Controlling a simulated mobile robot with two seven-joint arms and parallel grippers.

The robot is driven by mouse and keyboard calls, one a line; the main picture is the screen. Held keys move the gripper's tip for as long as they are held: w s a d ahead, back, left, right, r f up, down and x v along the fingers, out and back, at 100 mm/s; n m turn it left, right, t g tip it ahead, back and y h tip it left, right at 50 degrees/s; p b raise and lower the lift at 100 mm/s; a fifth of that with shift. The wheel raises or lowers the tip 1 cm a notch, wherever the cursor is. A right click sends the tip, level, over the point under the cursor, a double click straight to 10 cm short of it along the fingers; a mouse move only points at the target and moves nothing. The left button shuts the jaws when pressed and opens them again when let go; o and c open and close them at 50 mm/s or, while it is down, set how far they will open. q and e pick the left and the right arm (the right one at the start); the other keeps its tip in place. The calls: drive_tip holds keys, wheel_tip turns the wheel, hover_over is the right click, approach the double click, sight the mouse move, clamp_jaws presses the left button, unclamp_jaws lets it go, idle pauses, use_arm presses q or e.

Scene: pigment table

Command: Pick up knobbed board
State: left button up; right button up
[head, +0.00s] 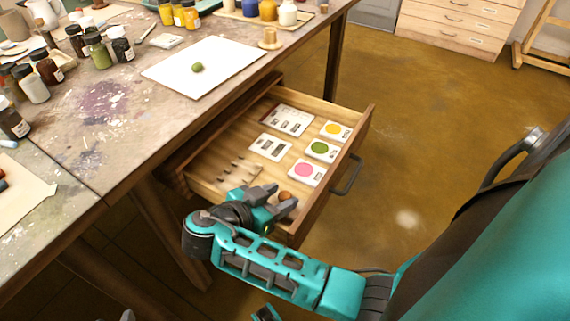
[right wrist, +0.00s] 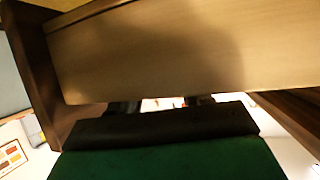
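The open wooden drawer (head: 225,150) sticks out from under the table. My right gripper (head: 281,200) is at the drawer's near right corner, over its inside. Its grey fingers look apart, with a round brown knob (head: 286,196) showing between them. The board under this knob is hidden by the gripper, and I cannot tell whether the fingers touch the knob. The right wrist view is mostly filled by a pale wooden panel (right wrist: 180,50) and a dark green shape, so it does not show the knob clearly. My left gripper is not clearly seen.
Cards with yellow (head: 334,130), green (head: 321,149) and pink (head: 307,172) dots lie in the drawer beside other cards. A black handle (head: 347,175) is on the drawer front. Paint jars (head: 97,48) and a white sheet (head: 205,60) are on the table.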

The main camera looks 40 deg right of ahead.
clamp_jaws()
drive_tip(key=shift+r, duration=0.1)
idle(0.3)
